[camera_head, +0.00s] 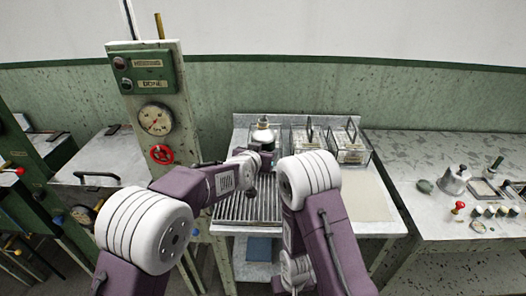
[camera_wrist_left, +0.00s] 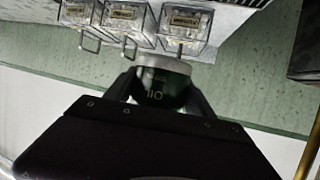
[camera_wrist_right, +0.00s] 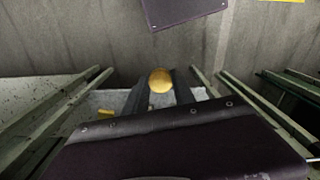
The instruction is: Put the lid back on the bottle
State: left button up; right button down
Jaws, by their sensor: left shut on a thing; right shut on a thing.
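The bottle is dark with a pale metallic shoulder and the letters OIL on its side. It shows in the left wrist view (camera_wrist_left: 160,88) between the fingers of my left gripper (camera_wrist_left: 162,98), which is shut on it. In the head view the bottle (camera_head: 263,136) stands out at the far end of my left arm, above the ribbed rack. My right gripper (camera_wrist_right: 160,90) is shut on a round, yellowish piece, apparently the lid (camera_wrist_right: 160,80). My right gripper's fingertips and the lid are hidden in the head view behind my right arm.
Clear boxes (camera_head: 306,138) with handles stand behind the ribbed rack (camera_head: 240,206), to the bottle's right. A gauge post (camera_head: 154,120) with a red valve stands at left. The right bench (camera_head: 430,170) holds small tools and a metal vessel. A pale mat (camera_head: 366,196) is bare.

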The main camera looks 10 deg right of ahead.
pick_arm(q)
grip_shut()
jog(key=shift+r, duration=0.1)
pick_arm(e)
jog(key=shift+w+r, duration=0.1)
pick_arm(q)
jog(key=shift+r+p, duration=0.45)
jog(key=shift+p, duration=0.05)
pick_arm(e)
jog(key=w+d+r, duration=0.2)
jog(key=w+r, duration=0.7)
jog(key=w, duration=0.3)
pick_arm(q)
jog(key=shift+r, duration=0.1)
pick_arm(e)
jog(key=shift+n, duration=0.5)
jog(key=r, duration=0.1)
jog(key=s+r, duration=0.1)
jog(key=r, duration=0.1)
jog(key=s+r, duration=0.1)
jog(key=shift+d+r, duration=0.1)
jog(key=shift+r, duration=0.2)
